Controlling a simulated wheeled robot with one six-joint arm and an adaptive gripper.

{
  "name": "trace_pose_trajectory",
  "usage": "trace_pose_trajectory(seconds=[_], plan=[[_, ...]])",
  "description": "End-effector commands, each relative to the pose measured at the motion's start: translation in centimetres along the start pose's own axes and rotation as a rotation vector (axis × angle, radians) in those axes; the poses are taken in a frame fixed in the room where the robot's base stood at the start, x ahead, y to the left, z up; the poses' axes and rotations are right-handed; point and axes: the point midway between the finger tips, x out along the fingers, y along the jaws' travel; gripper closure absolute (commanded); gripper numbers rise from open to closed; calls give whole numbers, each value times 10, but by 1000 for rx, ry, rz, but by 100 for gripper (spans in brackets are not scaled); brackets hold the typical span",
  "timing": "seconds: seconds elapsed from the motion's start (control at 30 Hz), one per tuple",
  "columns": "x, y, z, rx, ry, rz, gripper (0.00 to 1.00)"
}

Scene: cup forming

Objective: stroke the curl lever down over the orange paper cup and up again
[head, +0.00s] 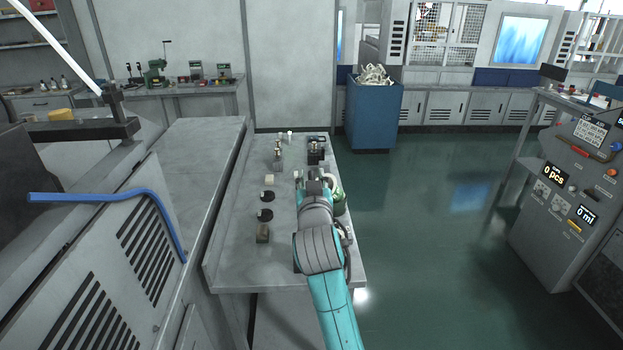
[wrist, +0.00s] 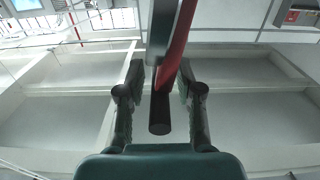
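My gripper (head: 313,178) is over the right side of the grey workbench, with its arm reaching away from me. In the wrist view my gripper (wrist: 162,78) has its two dark fingers apart. A black cylindrical grip (wrist: 160,116) and a red bar (wrist: 178,45) lie between the fingers, with narrow gaps showing on both sides. This looks like the lever, seen close up. A grey bar stands beside the red one at the top. I cannot make out the orange paper cup in either view; the arm and gripper hide part of the bench.
The grey bench (head: 232,262) carries a pale block (head: 269,179), black discs (head: 266,215), a brownish block (head: 263,234) and dark fixtures (head: 316,152). A green part (head: 338,196) shows beside my gripper. A blue bin (head: 372,118) stands behind. The floor right of the bench is clear.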

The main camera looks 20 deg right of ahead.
Motion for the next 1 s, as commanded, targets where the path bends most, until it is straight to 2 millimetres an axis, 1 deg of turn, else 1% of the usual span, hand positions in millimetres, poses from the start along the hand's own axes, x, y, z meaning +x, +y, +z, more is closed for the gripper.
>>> trace_pose_trajectory(seconds=[0.03, 0.1, 0.4, 0.57, 0.77, 1.0], plan=[[0, 0, 0, 0, 0, 0, 84], [0, 0, 0, 0, 0, 0, 100], [0, 1, 0, 3, 0, 0, 100], [0, 6, 2, 32, -1, 1, 100], [0, 23, 7, 131, -2, 3, 100], [0, 55, 22, 334, -3, 4, 100]])
